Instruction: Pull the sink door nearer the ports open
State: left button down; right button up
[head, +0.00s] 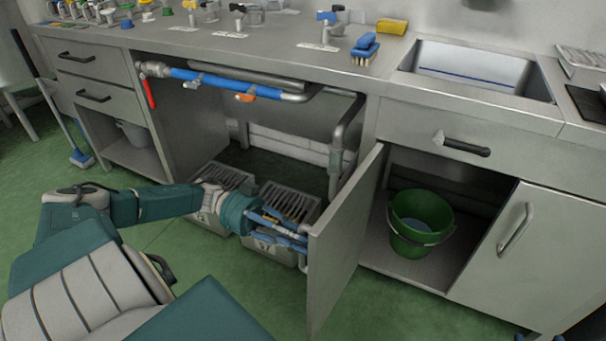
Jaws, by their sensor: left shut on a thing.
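The sink door (345,243) nearer the pipework side stands swung well out from the sink cabinet, its free edge toward me. My left gripper (299,239) is at the left side of this door, close to its free edge, and is shut. The other sink door (525,255), to the right, is closed, with a bar handle (515,229). The cabinet inside is open to view and holds a green bucket (421,221).
Two grey crates (270,246) stand on the floor under the counter, close behind my left gripper. Blue and grey pipes (235,85) run above them. The sink (475,68) is in the counter at the right. Green floor is clear in front of the door.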

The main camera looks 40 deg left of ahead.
pick_arm(q)
jog(key=shift+w+a, duration=0.15)
jog(key=shift+a, duration=0.1)
jog(key=c, duration=1.7)
grip_release()
jog(key=shift+d, duration=0.1)
jog(key=shift+o, duration=0.2)
jog(key=v, duration=1.2)
